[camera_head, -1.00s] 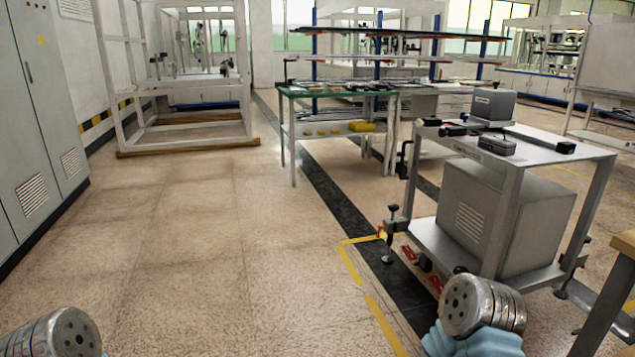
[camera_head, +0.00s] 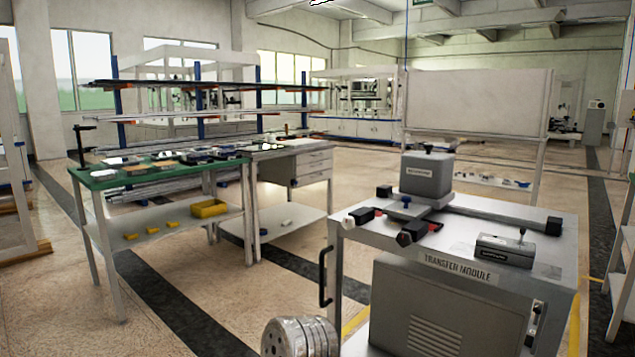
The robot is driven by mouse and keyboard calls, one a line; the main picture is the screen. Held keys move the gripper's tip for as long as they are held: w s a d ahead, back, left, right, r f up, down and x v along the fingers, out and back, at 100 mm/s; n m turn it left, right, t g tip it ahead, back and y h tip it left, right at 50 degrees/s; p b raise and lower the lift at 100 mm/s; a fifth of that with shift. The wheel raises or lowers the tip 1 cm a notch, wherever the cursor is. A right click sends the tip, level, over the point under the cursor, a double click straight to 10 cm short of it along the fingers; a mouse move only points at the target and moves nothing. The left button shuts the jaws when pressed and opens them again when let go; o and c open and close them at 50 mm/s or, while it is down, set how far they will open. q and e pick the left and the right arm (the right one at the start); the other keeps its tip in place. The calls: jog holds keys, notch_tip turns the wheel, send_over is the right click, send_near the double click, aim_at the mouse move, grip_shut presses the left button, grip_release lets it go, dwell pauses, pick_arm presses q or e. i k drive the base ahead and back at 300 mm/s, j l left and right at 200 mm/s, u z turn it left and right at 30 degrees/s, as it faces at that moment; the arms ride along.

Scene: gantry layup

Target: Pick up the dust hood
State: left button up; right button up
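I cannot tell for certain which thing is the dust hood. A grey box (camera_head: 427,176) with a dark knob on top and a small unreadable label stands on the cart marked TRANSFER MODULE (camera_head: 462,246). A smaller grey block (camera_head: 504,250) with a label and a dark pin lies on the same top, at its front right. A round metal part of my own arm shows at the bottom middle, in front of the cart. Neither gripper is in view.
Black-ended bars (camera_head: 487,210) lie across the cart top. A green-topped bench (camera_head: 92,182) with small parts and a yellow bin (camera_head: 209,208) stands to the left. A rack (camera_head: 198,88) stands behind it. A whiteboard (camera_head: 477,104) stands behind the cart. Floor between bench and cart is clear.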

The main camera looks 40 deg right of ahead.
aim_at(427, 173)
jog(key=i+j+z, duration=0.1)
jog(key=i+z, duration=0.25)
jog(key=i, duration=0.15)
jog(key=i+j+z, duration=0.3)
jog(key=i, duration=0.15)
jog(key=i+j+z, duration=0.2)
jog(key=i+z, duration=0.15)
jog(key=i, duration=0.1)
